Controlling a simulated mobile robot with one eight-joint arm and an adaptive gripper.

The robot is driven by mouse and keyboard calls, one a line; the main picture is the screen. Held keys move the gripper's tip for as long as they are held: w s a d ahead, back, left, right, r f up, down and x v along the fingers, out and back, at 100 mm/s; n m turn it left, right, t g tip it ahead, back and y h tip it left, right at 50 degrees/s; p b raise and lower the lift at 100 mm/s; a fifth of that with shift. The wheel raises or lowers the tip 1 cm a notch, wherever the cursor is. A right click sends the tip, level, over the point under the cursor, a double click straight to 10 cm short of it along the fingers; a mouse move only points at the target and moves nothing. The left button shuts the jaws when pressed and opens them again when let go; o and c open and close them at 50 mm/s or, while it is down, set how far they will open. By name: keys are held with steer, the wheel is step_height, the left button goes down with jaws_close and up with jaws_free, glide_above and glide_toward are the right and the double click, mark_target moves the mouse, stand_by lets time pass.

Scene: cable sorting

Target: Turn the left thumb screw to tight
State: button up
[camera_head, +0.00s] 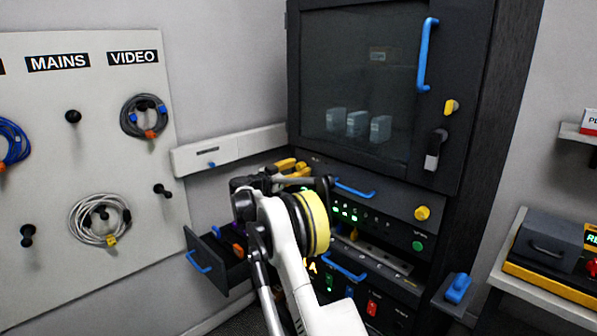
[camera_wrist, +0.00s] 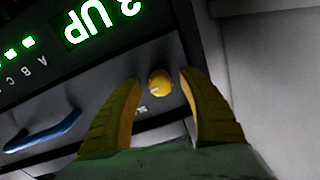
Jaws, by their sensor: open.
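A round yellow thumb screw (camera_wrist: 160,83) with a small pale mark sits on the dark panel in the wrist view. It appears between the two yellow fingertips of my gripper (camera_wrist: 159,75), with a visible gap on each side. The fingers are open and hold nothing; I cannot tell whether the tips reach past the screw's face. In the head view my gripper (camera_head: 292,168) is at the left end of the dark drawer unit (camera_head: 385,205), and the left screw is hidden there. Another yellow thumb screw (camera_head: 422,213) shows at that unit's right end.
A blue handle (camera_head: 355,188) runs along the unit's front. A glass-fronted cabinet door (camera_head: 360,80) is above. An open drawer (camera_head: 212,262) sticks out at lower left, below my arm. A pegboard (camera_head: 60,180) with hung cables stands at left.

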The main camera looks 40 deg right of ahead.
jaws_close()
steer(key=shift+n+p, duration=0.3)
steer(key=shift+n, duration=0.1)
steer(key=n+p, duration=0.2)
steer(key=n, duration=0.1)
steer(key=shift+n, duration=0.4)
steer(key=n+p, duration=0.1)
steer(key=n, duration=0.3)
steer(key=n+p, duration=0.1)
steer(key=n, duration=0.3)
steer(key=shift+n+g, duration=0.3)
steer(key=shift+n, duration=0.1)
steer(key=shift+n+p, duration=0.45)
steer(key=shift+n, duration=1.45)
